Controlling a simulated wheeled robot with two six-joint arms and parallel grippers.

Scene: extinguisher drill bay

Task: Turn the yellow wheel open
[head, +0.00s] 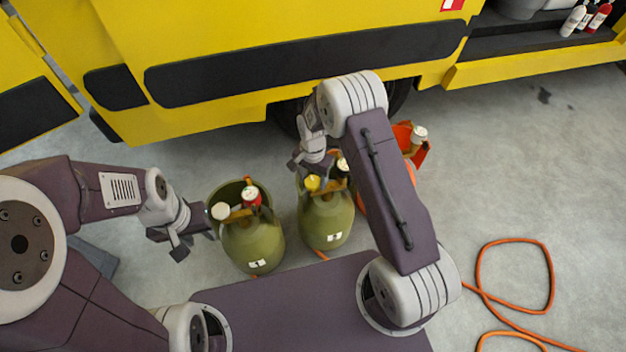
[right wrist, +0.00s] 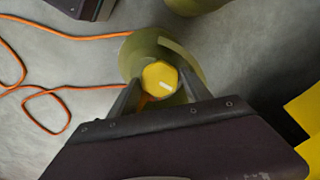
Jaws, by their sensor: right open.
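The yellow wheel (head: 312,183) sits on top of the green cylinder marked 2 (head: 325,222), beside a dark knob (head: 343,166) with a pale top. In the right wrist view the yellow wheel (right wrist: 160,78) lies between the fingertips of my right gripper (right wrist: 157,88). That gripper is open, with a finger on each side of the wheel; contact is not clear. In the head view my right gripper (head: 312,164) is just above and behind the wheel. My left gripper (head: 188,236) is beside the left green cylinder; its jaw opening is unclear.
The left green cylinder, marked 1 (head: 254,245), carries a cream knob (head: 221,211) and a red knob (head: 251,195). An orange object (head: 411,142) stands behind my right arm. A yellow truck (head: 210,35) closes off the back. An orange hose (head: 550,275) lies on otherwise open floor at right.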

